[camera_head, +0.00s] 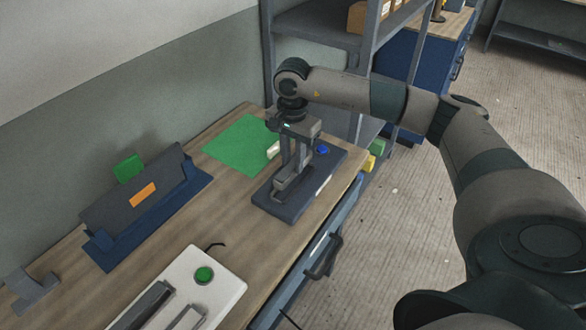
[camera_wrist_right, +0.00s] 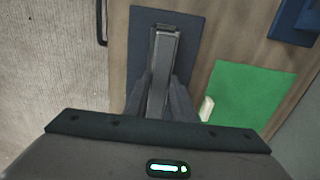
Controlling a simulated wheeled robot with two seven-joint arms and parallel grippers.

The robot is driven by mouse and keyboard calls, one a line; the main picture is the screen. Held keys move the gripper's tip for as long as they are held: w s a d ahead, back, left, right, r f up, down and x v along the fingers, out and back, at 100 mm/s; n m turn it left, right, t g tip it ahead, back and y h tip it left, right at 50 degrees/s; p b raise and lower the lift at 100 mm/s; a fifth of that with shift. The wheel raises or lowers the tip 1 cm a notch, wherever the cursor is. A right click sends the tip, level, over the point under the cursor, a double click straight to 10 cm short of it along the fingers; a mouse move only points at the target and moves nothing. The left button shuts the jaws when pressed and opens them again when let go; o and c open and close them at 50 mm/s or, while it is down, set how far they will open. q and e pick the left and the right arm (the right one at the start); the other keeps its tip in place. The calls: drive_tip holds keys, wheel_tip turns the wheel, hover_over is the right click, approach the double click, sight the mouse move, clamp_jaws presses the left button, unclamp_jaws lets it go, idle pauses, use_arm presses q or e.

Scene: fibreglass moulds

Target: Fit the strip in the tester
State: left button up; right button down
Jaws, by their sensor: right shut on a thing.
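My right gripper (camera_head: 287,178) reaches down over a dark base plate (camera_head: 325,166) with a blue button (camera_head: 322,149), which looks like the tester. Its fingers are shut on a long grey bar (camera_wrist_right: 164,48) that lies along the middle of the plate (camera_wrist_right: 188,27). The fingers hide part of the bar, and I cannot tell whether it is a lever. A small cream piece (camera_head: 273,150), perhaps the strip, lies at the edge of the green mat (camera_head: 236,143). It also shows beside the fingers in the wrist view (camera_wrist_right: 207,108). My left gripper is out of view.
A dark sloped stand (camera_head: 110,205) with an orange label (camera_head: 143,194) and a green tab stands by the wall. A white unit (camera_head: 225,285) with a green button sits at the front. A grey bracket (camera_head: 33,290) lies at left. Bare wood separates them. A shelf rack (camera_head: 320,25) stands behind.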

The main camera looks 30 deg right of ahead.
sight(293, 164)
drive_tip(key=shift+f+p, duration=0.6)
wheel_tip(293, 164, down, 2)
drive_tip(key=shift+f+p, duration=0.1)
drive_tip(key=shift+p, duration=0.45)
drive_tip(key=shift+f, duration=0.3)
drive_tip(key=shift+f, duration=0.15)
drive_tip(key=c, duration=1.5)
unclamp_jaws()
